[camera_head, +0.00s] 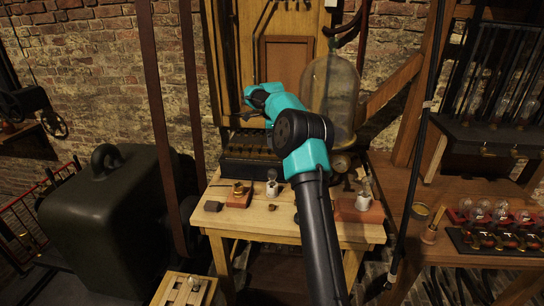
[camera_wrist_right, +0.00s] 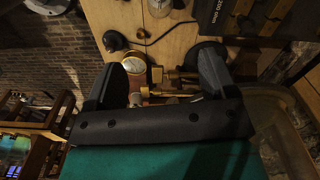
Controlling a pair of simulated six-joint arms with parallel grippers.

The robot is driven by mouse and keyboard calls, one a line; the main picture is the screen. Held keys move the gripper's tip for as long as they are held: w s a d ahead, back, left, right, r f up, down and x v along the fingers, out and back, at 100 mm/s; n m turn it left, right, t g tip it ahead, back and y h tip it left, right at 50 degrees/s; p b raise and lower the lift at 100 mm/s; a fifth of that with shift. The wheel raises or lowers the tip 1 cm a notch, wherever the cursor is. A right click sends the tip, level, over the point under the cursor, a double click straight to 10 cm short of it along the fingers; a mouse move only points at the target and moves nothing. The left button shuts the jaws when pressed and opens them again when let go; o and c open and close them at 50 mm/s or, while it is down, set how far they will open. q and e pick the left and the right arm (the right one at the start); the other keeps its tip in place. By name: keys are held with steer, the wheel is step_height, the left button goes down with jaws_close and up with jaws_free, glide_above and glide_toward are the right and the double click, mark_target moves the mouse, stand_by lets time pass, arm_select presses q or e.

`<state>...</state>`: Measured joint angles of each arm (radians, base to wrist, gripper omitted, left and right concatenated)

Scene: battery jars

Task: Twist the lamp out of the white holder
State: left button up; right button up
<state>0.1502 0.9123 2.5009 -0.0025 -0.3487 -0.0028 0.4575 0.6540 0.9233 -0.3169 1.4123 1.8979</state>
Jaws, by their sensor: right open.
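A small white holder (camera_head: 272,188) with a lamp (camera_head: 272,174) upright in it stands near the back of the wooden table, left of my right arm. A second white holder (camera_head: 363,202) sits on a reddish block at the table's right, with a glass lamp (camera_head: 366,187) above it. My right gripper (camera_wrist_right: 160,60) is open in the wrist view, with its fingers wide apart. Brass parts (camera_wrist_right: 168,80) show between the fingers, and I see no grip on them. In the head view my right arm crosses the table and hides part of it. My left gripper is not in view.
A brass fitting on a block (camera_head: 238,190) stands left of the nearer white holder. A large glass jar (camera_head: 330,95) rises behind the table. A rack of lamps (camera_head: 495,220) is at right. A dark rounded case (camera_head: 105,215) stands left.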

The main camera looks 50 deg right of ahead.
mark_target(272, 173)
step_height(272, 173, down, 17)
stand_by(0.7)
steer(key=c, duration=1.1)
steer(key=n, duration=0.4)
steer(key=shift+n, duration=1.2)
steer(key=shift+n, duration=3.2)
